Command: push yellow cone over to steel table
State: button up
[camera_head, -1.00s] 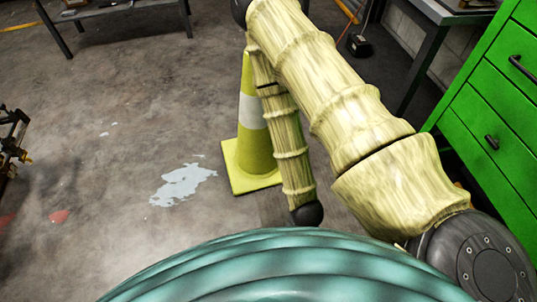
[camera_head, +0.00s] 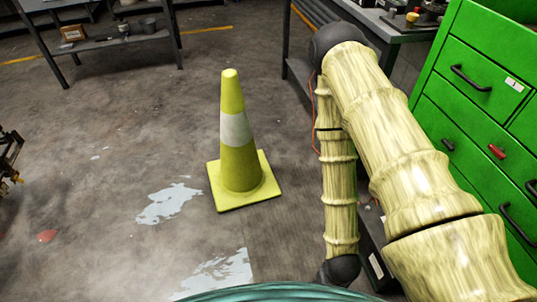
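The yellow cone (camera_head: 238,150) stands upright on the concrete floor near the middle of the view, with a white band and a square yellow base. It is in full view, and nothing touches it. A dark metal table (camera_head: 62,72) stands at the back left, beyond the cone. Another grey table (camera_head: 402,36) stands at the back right, partly behind my arm. I cannot tell which one is the steel table. My arm's pale, ridged links run down the right side, clear of the cone. My gripper is not in view.
A green drawer cabinet (camera_head: 468,122) stands close on the right, beside my arm. A dark machine part (camera_head: 9,160) shows at the left edge. Pale patches (camera_head: 167,203) mark the floor. The floor left of the cone and between it and the back left table is clear.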

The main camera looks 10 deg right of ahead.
aim_at(243, 176)
jog(key=z, duration=0.05)
jog(key=i, duration=1)
jog(key=z, duration=1.15)
jog(key=k, duration=1.4)
jog(key=u, duration=1.75)
jog(key=i, duration=1)
